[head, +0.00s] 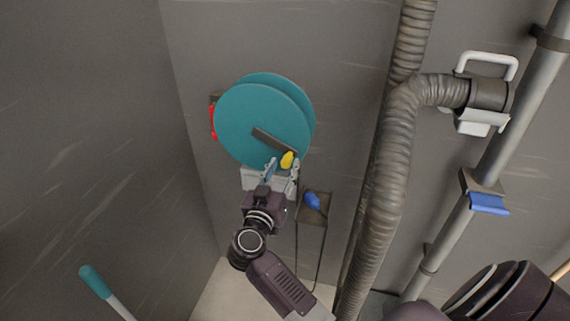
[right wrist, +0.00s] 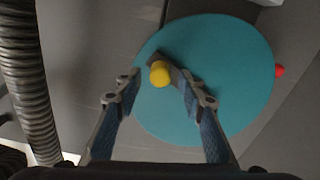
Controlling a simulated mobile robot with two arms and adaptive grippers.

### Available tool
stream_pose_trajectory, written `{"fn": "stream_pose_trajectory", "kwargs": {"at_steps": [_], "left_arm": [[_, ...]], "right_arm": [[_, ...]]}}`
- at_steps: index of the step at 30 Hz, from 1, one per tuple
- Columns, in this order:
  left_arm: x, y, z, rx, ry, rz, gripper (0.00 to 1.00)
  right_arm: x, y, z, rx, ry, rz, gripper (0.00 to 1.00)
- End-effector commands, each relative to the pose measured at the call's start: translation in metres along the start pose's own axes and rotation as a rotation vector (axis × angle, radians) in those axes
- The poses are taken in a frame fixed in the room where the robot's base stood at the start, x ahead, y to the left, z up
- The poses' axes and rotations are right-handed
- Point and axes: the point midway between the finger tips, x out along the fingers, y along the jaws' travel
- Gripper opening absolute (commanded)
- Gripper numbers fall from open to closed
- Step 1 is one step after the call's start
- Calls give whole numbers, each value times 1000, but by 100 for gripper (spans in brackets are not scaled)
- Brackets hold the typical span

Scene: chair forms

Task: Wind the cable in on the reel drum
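The reel drum (head: 262,108) is a teal double disc on the grey wall. A dark grey crank bar (head: 270,140) lies across its face, with a yellow knob (head: 288,159) at its lower right end. My right gripper (head: 282,171) is at the knob, fingers apart on either side of it. My left gripper is not in view.
A red part (head: 213,122) is at the drum's left edge. A blue piece (head: 312,201) sits on a plate to the lower right. A ribbed duct (head: 385,170) and a grey pipe (head: 500,150) with a blue lever (head: 488,203) stand right. A teal-ended pole (head: 95,281) is lower left.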

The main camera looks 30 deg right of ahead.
Motion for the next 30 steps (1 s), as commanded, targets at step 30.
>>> {"fn": "stream_pose_trajectory", "kwargs": {"at_steps": [30], "left_arm": [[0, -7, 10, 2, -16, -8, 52]], "right_arm": [[20, 0, 0, 1, 0, 0, 0]]}}
